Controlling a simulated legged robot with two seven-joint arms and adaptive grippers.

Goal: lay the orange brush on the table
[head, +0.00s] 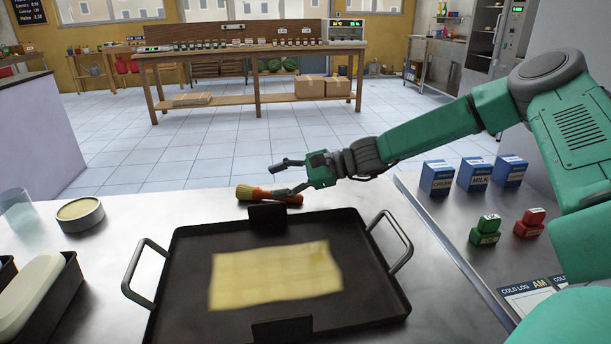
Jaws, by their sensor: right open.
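The orange brush (262,194), with a yellowish bristle end at the left, lies on the far part of the metal table (140,215), just behind a dark tray. My right gripper (280,177) reaches in from the right and is open, its two fingers spread apart. The lower finger is at the right end of the brush and hides a little of it. I cannot tell whether that finger touches the brush. The upper finger is clear above it. My left gripper is out of view.
The dark tray (190,290) with side handles holds a yellow sheet (275,275). A round tin (80,214), a glass (17,210) and a loaf tin (55,300) stand left. Blue cartons (437,178), a green stamp (485,230) and a red stamp (529,223) stand right.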

